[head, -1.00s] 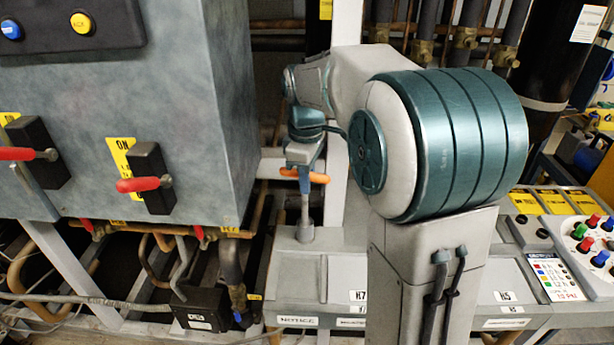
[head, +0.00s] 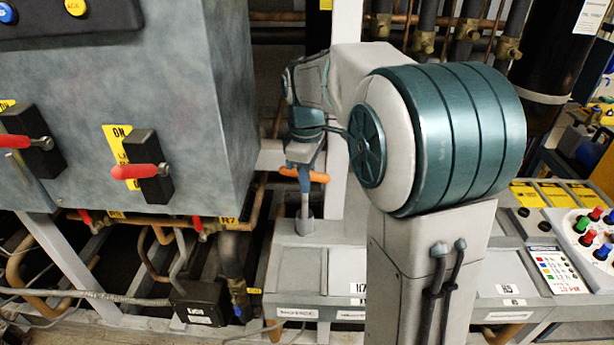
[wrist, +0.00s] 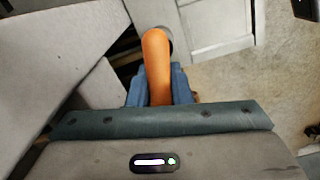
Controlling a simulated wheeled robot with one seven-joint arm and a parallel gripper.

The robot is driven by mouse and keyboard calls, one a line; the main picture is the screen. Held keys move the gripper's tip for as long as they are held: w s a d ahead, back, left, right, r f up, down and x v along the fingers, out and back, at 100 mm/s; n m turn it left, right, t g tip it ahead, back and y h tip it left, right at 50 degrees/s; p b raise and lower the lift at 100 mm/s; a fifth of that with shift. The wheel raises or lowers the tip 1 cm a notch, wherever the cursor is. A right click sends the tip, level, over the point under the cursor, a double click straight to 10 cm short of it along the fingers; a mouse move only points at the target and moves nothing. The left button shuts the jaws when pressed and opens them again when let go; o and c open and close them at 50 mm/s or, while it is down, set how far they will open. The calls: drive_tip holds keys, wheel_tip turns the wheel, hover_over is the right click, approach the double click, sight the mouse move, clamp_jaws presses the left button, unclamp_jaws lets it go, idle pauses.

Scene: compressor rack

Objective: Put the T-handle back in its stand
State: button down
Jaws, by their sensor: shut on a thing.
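The T-handle has an orange crossbar (head: 319,177) and a thin metal shaft (head: 304,202) pointing down. My gripper (head: 303,172) is shut on the crossbar, whose ends stick out on both sides of the fingers. The shaft is about upright, and its lower end meets the stand, a short grey cylinder (head: 304,227) on the grey bench; how deep it sits inside I cannot tell. In the wrist view the crossbar (wrist: 156,55) lies between the blue fingers (wrist: 158,85) and hides the shaft.
A grey cabinet (head: 200,90) with red-handled switches (head: 140,171) stands close to the left. The grey bench (head: 290,268) has shallow recessed trays. A control panel (head: 560,250) with coloured knobs is at the right. Pipes run behind.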

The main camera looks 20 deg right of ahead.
drive_tip(key=shift+f, duration=0.2)
idle(0.3)
idle(0.3)
drive_tip(key=c, duration=1.2)
unclamp_jaws()
drive_tip(key=shift+c, duration=0.2)
wheel_tip(320, 180, up, 14)
drive_tip(key=shift+a+f, duration=0.1)
drive_tip(key=shift+f, duration=0.05)
